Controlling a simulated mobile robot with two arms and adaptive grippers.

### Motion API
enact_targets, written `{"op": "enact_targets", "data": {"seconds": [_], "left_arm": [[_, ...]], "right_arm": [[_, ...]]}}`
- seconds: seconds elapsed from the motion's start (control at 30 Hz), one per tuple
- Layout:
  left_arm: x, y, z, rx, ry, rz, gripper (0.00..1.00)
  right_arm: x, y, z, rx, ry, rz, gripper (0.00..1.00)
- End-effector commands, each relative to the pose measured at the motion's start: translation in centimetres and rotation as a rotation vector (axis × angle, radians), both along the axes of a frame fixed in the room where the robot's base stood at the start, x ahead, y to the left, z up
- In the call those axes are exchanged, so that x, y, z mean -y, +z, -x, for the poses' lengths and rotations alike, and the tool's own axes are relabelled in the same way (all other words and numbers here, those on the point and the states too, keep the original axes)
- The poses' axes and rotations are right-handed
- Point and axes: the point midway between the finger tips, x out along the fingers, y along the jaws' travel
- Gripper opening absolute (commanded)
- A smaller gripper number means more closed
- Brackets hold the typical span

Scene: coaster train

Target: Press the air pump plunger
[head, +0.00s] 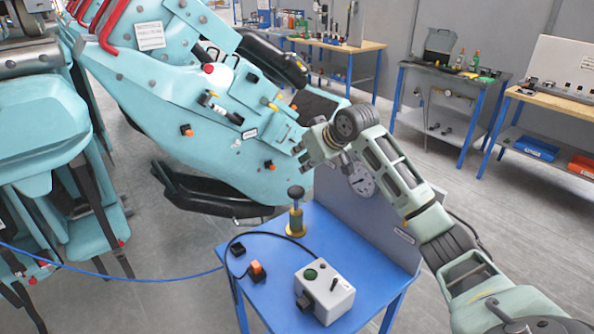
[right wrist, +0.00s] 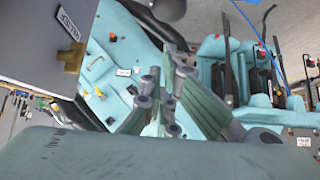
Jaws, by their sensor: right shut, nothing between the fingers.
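The air pump (head: 296,222) stands upright on a blue table, a short olive-yellow cylinder on a round base. Its plunger (head: 296,192) has a dark round knob and stands raised above the cylinder. My right gripper (head: 306,156) is above the pump and slightly to its right in the head view, apart from the knob. In the right wrist view its fingers (right wrist: 160,103) are closed together with nothing between them. I cannot clearly make out the pump in the right wrist view. My left gripper is not in view.
The blue table (head: 262,232) also holds a grey control box (head: 325,287) and an orange switch (head: 257,271) with a black cable. A grey back panel with a gauge (head: 361,181) rises behind the pump. The turquoise coaster train (head: 215,140) is close behind and left.

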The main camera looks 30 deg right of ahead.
Motion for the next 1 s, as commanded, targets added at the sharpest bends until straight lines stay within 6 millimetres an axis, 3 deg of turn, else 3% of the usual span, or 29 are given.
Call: {"op": "enact_targets", "data": {"seconds": [0.17,0.4,0.67,0.87,1.0], "left_arm": [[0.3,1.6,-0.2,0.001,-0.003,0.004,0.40],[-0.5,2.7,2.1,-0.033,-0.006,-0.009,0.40],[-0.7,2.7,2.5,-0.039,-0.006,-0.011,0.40],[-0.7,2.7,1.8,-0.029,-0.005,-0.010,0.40],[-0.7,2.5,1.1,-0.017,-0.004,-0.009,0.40]], "right_arm": [[-0.3,-2.4,-2.7,-0.003,-0.001,-0.002,0.00],[-0.2,-5.7,-2.5,-0.002,-0.001,0.001,0.00],[-0.2,-6.5,-2.6,0.001,0.000,0.001,0.00],[-0.2,-6.6,-2.6,0.001,0.000,0.001,0.00],[-0.2,-7.7,-2.5,-0.002,0.000,0.000,0.00]]}}
